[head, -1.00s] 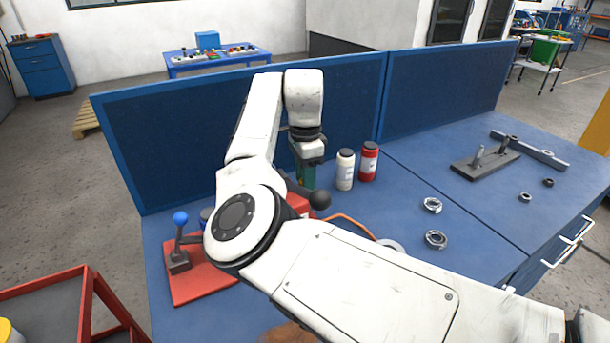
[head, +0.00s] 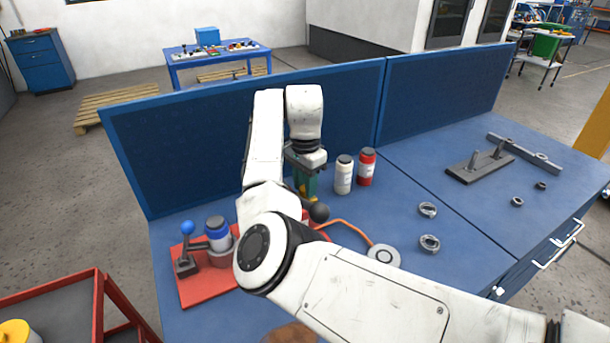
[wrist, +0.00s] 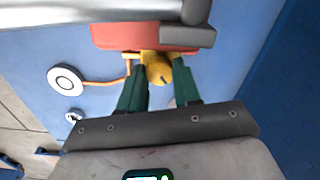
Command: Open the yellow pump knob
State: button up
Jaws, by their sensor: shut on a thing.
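The yellow pump knob (wrist: 158,73) is in the middle of the wrist view, beside a red body (wrist: 112,36). A bit of yellow also shows under my gripper in the head view (head: 301,191). My gripper (wrist: 161,66) has green fingers, one on each side of the knob, and is shut on it. In the head view my gripper (head: 303,190) points down behind my forearm. The red body is mostly hidden there by my arm. A dark ball-ended handle (head: 319,212) sticks out beside it.
White (head: 344,175) and red (head: 367,168) bottles stand close right of my gripper. An orange hose runs to a round disc (head: 384,256). A blue partition (head: 225,150) stands behind.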

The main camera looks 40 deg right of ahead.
dwell(0.3)
jog(key=o, duration=1.1)
jog(key=shift+c, duration=0.2)
notch_tip(320, 180, up, 11)
jog(key=b, duration=0.1)
jog(key=shift+f, duration=0.1)
